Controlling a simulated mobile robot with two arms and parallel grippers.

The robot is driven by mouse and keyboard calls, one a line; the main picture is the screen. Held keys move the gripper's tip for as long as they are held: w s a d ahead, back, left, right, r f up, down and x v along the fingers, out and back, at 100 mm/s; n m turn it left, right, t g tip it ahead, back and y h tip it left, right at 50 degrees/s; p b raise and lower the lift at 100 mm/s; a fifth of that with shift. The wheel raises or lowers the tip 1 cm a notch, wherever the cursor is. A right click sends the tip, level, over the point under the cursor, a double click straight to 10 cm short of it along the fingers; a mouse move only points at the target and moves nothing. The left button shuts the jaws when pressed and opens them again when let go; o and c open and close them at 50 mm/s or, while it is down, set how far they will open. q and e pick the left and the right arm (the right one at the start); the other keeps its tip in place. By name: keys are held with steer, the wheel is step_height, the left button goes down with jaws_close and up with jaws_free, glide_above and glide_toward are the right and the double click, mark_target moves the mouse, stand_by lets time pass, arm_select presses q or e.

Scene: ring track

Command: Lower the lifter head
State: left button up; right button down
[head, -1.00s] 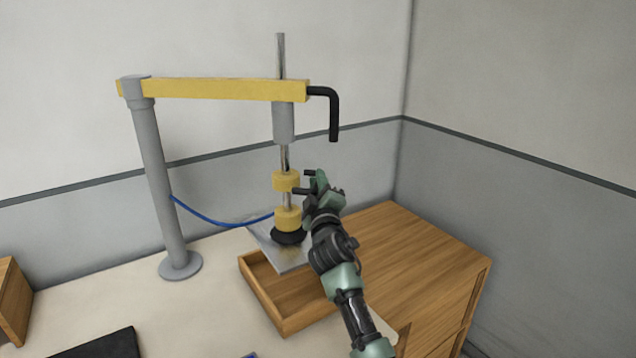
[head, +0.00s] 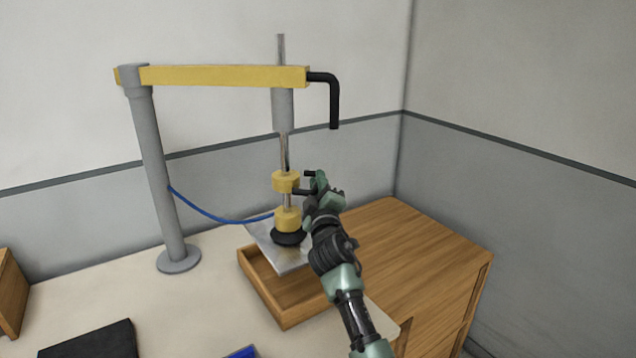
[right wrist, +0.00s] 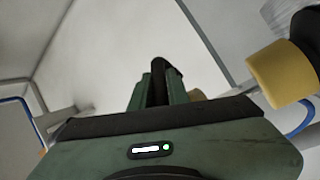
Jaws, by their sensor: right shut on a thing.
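The lifter head (head: 286,219) is a yellow body with a black suction cup below. It hangs on a metal rod under the yellow beam. A grey metal plate (head: 262,237) lies against the cup's underside, above an open wooden tray (head: 272,292); the gap to the tray is hard to judge. My right gripper (head: 312,187) is beside the upper yellow collar (head: 285,181), shut on a dark handle bar (head: 301,191) that sticks out from the head. In the right wrist view the fingers (right wrist: 160,88) close around a black bar. My left gripper is not in view.
The yellow beam (head: 215,75) runs from a grey post (head: 160,180) and ends in a black crank (head: 333,105). A blue hose (head: 215,217) links post and head. A wooden cabinet (head: 420,265) stands right of the tray. A black pad (head: 95,342) lies at the front left.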

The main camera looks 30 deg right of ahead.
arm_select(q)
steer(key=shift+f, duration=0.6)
arm_select(e)
steer(key=shift+f, duration=0.85)
steer(key=c, duration=1.4)
jaws_free()
steer(key=shift+r, duration=0.1)
steer(key=shift+o, duration=0.2)
arm_select(q)
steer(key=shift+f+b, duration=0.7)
steer(key=shift+b, duration=0.05)
arm_select(e)
steer(key=v, duration=0.7)
steer(key=shift+s+a, duration=0.2)
steer(key=shift+s, duration=0.15)
